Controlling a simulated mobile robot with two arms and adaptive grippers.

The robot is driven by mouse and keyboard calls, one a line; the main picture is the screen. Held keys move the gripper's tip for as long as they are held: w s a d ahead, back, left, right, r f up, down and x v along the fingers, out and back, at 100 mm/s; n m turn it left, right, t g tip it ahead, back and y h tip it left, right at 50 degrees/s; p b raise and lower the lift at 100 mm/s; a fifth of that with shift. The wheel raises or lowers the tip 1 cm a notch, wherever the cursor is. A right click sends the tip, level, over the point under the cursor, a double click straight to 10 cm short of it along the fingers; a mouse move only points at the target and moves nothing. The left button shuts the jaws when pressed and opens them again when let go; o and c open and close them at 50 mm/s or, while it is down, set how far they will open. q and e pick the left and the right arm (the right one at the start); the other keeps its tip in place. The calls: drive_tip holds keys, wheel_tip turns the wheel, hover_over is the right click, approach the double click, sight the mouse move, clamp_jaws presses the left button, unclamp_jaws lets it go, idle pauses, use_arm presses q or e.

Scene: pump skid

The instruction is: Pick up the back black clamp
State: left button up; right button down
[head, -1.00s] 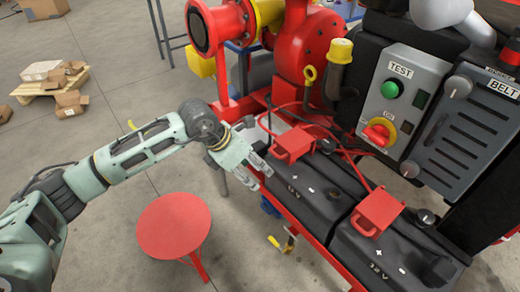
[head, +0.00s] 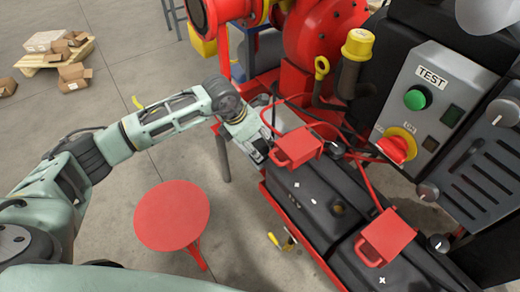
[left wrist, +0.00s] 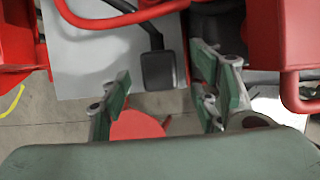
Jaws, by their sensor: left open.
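My left gripper (head: 258,148) reaches in from the left to the left edge of the rear black battery (head: 312,190), beside the rear red cover (head: 297,147). In the left wrist view its fingers (left wrist: 160,80) stand wide apart with nothing gripped. A small black block on a black cable (left wrist: 158,70), which looks like a black clamp, shows between the fingers in front of a pale grey surface. I cannot tell its distance from the fingertips. In the head view I cannot make this block out by the gripper. My right gripper is not in view.
A front red cover (head: 386,238) sits on the front battery, with red cables looping behind. A grey TEST box (head: 430,100) and a red pump (head: 325,40) stand behind. A round red stool (head: 172,216) stands left of the skid.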

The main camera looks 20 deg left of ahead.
sight(259, 144)
use_arm(q)
drive_tip(key=x, duration=0.3)
drive_tip(key=shift+w+f, duration=0.1)
drive_tip(key=shift+w, duration=0.05)
drive_tip(key=c, duration=0.8)
clamp_jaws()
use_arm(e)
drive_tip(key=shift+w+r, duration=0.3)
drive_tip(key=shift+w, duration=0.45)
use_arm(q)
wheel_tip(259, 144, up, 10)
drive_tip(key=shift+r+b, duration=0.1)
drive_tip(key=shift+b, duration=0.4)
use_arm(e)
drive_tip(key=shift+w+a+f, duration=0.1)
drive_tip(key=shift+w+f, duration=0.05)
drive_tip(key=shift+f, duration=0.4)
